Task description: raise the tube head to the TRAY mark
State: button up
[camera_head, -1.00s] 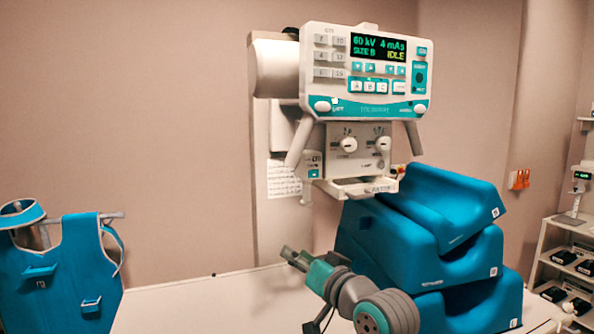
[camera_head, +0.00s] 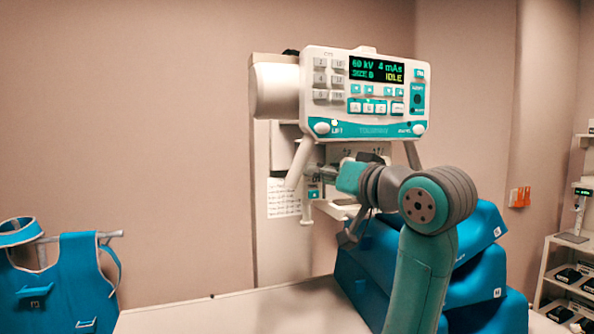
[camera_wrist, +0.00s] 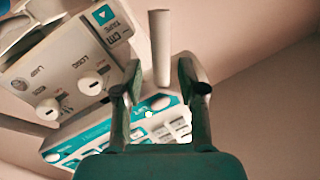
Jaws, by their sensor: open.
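The tube head (camera_head: 365,95) hangs on the wall column, its console showing 60 kV, 4 mAs and IDLE. My gripper (camera_head: 318,172) is raised under the console, close to the left handle. In the wrist view my gripper (camera_wrist: 159,75) is open, and a pale handle (camera_wrist: 160,48) appears between its fingers. I cannot tell whether they touch it. The console buttons (camera_wrist: 172,128) show behind the fingers. I cannot make out a TRAY mark.
A blue apron (camera_head: 72,285) hangs at the left. A shelf (camera_head: 560,262) stands at the right. The wall side left of the column is clear.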

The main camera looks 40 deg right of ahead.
aim_at(301, 170)
jog(key=w, duration=0.9)
jog(key=shift+w+d, duration=0.1)
jog(key=shift+d, duration=0.15)
grip_shut()
